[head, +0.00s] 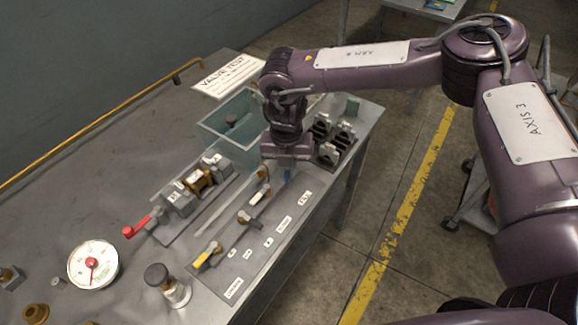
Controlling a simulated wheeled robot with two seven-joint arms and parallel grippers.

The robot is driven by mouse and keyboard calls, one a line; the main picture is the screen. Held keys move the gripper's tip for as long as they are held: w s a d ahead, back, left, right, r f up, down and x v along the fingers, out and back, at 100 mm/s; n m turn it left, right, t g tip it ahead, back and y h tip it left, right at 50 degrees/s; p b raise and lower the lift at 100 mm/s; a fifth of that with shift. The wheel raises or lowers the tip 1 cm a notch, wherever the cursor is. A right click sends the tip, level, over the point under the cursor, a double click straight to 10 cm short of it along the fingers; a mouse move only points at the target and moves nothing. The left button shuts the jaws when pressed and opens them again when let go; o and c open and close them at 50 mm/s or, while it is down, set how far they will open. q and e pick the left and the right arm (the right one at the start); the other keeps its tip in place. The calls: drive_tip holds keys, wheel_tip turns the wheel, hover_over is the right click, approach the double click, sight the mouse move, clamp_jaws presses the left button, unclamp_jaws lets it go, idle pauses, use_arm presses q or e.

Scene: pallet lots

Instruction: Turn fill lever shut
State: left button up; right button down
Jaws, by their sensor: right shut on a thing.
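The blue fill lever (287,177) shows just below my right gripper (286,168), at the far end of a grey valve panel (262,232) near a label that seems to read FILL. The right gripper points down and is shut on the lever. Its fingers and wrist hide most of the lever, so I cannot tell its exact angle. My left gripper is out of view.
Dark fittings (335,140) stand right of the gripper, near the table edge.

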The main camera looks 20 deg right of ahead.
drive_tip(key=m, duration=0.2)
drive_tip(key=a+m, duration=0.1)
drive_tip(key=m, duration=0.1)
drive_tip(key=shift+w+a, duration=0.1)
drive_tip(key=shift+w, duration=0.25)
drive_tip(key=shift+w+a+m+p, duration=0.1)
drive_tip(key=shift+w+m+p, duration=0.1)
drive_tip(key=shift+m, duration=0.35)
drive_tip(key=shift+w+a+m+p, duration=0.1)
drive_tip(key=shift+m+p, duration=0.1)
drive_tip(key=shift+m, duration=0.35)
drive_tip(key=shift+r, duration=0.1)
drive_tip(key=c, duration=1.5)
unclamp_jaws()
drive_tip(key=shift+o, duration=0.2)
drive_tip(key=shift+s, duration=0.1)
